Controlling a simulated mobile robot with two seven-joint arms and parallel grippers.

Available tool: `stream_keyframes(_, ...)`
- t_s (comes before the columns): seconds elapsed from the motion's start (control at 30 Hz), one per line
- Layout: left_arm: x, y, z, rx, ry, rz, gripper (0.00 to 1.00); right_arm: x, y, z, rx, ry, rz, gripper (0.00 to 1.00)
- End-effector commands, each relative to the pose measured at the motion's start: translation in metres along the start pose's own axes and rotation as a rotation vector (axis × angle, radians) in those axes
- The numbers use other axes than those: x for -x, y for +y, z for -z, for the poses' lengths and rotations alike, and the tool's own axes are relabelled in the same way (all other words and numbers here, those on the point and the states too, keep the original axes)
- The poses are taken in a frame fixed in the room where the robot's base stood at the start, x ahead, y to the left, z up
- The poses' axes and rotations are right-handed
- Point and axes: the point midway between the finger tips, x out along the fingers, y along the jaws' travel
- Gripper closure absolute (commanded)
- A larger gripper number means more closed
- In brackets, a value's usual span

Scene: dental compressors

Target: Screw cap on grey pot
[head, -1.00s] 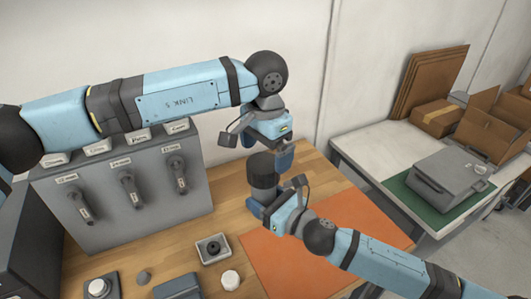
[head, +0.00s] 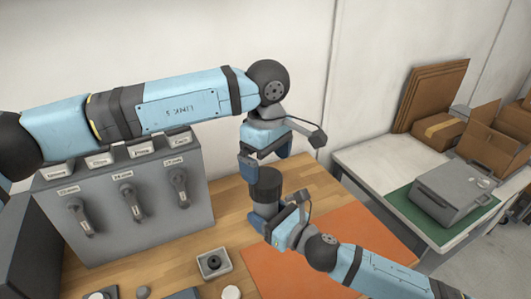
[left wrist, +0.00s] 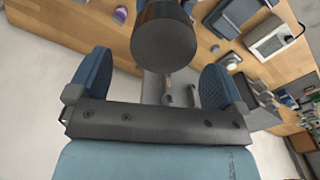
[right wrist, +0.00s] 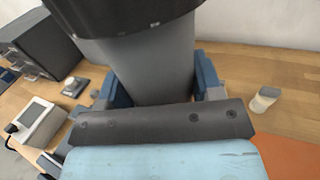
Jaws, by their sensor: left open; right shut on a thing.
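The grey pot (head: 264,209) is upright above the wooden table. In the right wrist view its grey body (right wrist: 150,70) fills the space between the fingers. The dark cap (head: 265,180) sits on top of the pot; its black edge (right wrist: 120,18) also shows in the right wrist view. I cannot tell how tightly it sits. My right gripper (head: 268,222) is shut on the pot from the front right. My left gripper (head: 263,158) is open just above the cap, pointing down. In the left wrist view the cap's round top (left wrist: 164,42) lies between the spread fingers, apart from both.
A grey panel with levers (head: 125,205) stands at the left. An orange mat (head: 335,250) lies at the right of the table. A small tray (head: 213,263) is near the front. A side table (head: 365,160) at the right bears a grey case (head: 450,190) and cardboard boxes.

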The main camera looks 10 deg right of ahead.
Motion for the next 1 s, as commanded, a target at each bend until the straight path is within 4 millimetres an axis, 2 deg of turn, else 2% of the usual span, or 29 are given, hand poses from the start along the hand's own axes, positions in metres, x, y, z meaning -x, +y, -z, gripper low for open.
stream_keyframes(0.7,0.012,-0.003,0.000,1.627,0.000,0.000,0.03,0.000,0.000,-0.001,0.000,-0.002,0.000,1.00)
stream_keyframes(0.9,0.015,-0.003,0.000,2.029,0.000,0.000,0.03,0.000,0.000,-0.001,0.000,-0.002,0.000,1.00)
stream_keyframes(1.0,0.016,-0.003,0.000,2.174,0.000,0.000,0.03,0.000,0.000,-0.001,0.000,-0.002,0.000,1.00)
